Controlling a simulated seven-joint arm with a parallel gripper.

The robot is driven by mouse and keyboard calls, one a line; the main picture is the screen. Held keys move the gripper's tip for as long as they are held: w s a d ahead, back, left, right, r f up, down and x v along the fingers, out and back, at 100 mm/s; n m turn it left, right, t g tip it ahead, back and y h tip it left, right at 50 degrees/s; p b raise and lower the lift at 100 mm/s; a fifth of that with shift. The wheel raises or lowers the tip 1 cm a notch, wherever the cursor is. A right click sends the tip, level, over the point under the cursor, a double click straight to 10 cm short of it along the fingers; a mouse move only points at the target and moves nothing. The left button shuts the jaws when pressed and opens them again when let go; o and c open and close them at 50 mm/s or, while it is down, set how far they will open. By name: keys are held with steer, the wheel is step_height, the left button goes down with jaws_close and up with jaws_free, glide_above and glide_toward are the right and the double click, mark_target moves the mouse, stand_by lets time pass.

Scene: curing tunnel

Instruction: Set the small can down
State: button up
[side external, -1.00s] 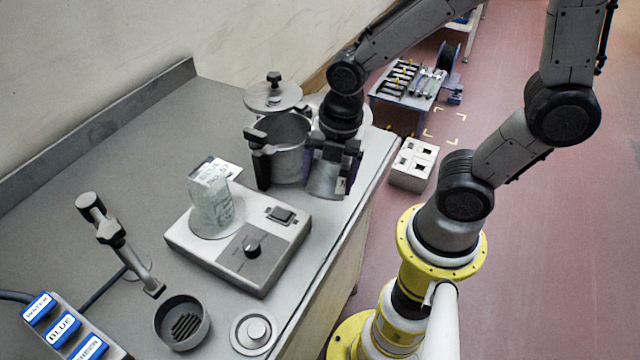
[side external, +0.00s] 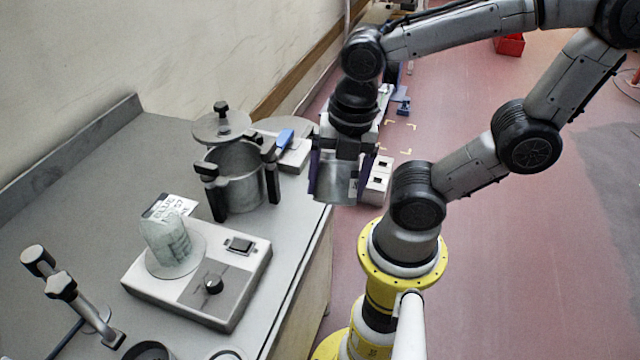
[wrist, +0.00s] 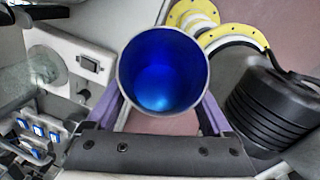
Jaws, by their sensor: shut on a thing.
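The small can (side external: 334,190) is a grey metal cylinder held upright between the purple-sided fingers of my gripper (side external: 340,176). My gripper is shut on it. In the side view, the can appears in the air just right of the bench edge, apart from the bench top. In the wrist view, I look into the open can (wrist: 163,72), which has blue in the bottom and a blue-tinted inner wall. Purple fingers flank it.
A large pot (side external: 238,182) with black handles stands on the bench, its lid (side external: 221,126) above. Behind is a pale flat device (side external: 294,156) with a blue item. A cloudy beaker (side external: 166,244) stands on a hotplate-like box (side external: 207,296). Bare bench (side external: 110,185) lies left.

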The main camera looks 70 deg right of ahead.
mark_target(355, 176)
steer(key=shift+s+d+r, duration=0.1)
steer(key=shift+s+r, duration=0.2)
steer(key=shift+s, duration=0.3)
steer(key=shift+s+d+r, duration=0.1)
steer(key=shift+s+r, duration=0.15)
steer(key=shift+s, duration=0.45)
steer(key=shift+s+h, duration=0.1)
steer(key=shift+h, duration=0.3)
